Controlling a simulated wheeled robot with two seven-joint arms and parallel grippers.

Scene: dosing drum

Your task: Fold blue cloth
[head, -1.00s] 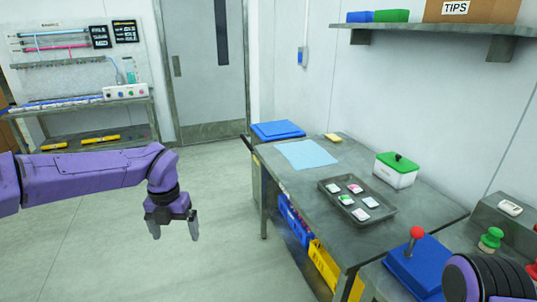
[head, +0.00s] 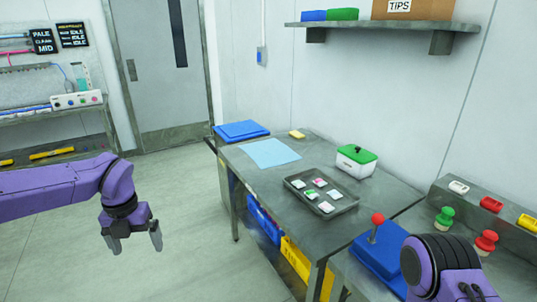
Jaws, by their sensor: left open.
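The light blue cloth (head: 270,153) lies flat and spread out on the far left part of the grey metal table (head: 245,172). My left gripper (head: 134,247) hangs over the floor to the left of the table, pointing down, open and empty. It is well apart from the cloth. My right arm shows only as a purple and black link at the lower right, and its gripper is not in view.
A grey tray (head: 350,203) with several small packets and a white box with a green lid (head: 356,160) stand on the table. A yellow sponge (head: 297,134) lies at the back. A blue box with a red-knobbed lever (head: 377,219) stands in front. A blue-lidded bin (head: 241,130) adjoins the table's far end.

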